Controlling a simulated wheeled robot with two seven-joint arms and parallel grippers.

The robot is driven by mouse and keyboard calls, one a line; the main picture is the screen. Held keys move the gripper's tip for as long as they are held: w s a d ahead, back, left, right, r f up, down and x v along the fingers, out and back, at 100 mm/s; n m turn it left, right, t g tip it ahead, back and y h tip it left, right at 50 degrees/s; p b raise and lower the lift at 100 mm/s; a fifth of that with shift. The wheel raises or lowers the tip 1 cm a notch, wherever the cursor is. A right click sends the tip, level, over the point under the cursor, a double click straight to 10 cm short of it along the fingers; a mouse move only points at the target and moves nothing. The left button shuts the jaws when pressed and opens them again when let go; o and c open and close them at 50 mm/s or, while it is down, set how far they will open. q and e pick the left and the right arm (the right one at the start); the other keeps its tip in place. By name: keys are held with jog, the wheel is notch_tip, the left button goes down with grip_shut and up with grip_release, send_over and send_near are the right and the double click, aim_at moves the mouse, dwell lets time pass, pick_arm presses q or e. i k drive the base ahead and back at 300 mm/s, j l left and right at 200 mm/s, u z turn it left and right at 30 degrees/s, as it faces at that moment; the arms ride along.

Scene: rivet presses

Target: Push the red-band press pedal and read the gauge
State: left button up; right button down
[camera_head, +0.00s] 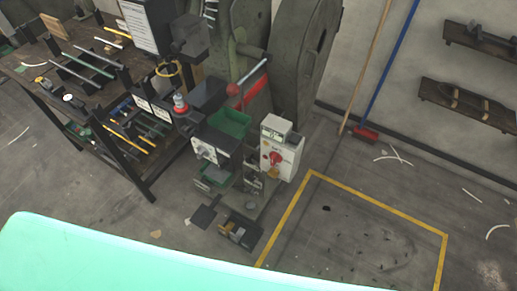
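A dark green-grey press (300,60) stands at the top middle, with a red panel or band (258,100) low on its front and a red-ended lever (233,89) beside it. A pedal-like dark block with tan and grey parts (240,232) sits on the floor in front of the press, next to a flat dark plate (203,218). A white box with a red knob (280,155) stands at the press's right and carries a small grey unit with a pale display (276,128); its reading is too small to tell. Neither of my grippers is in view.
A workbench (85,115) with rods and tools stands at the left. A green bin (230,122) sits by the press. Yellow floor tape (375,200) outlines a mostly clear area at right.

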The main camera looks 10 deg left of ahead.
aim_at(202, 218)
jog(key=u, duration=1.1)
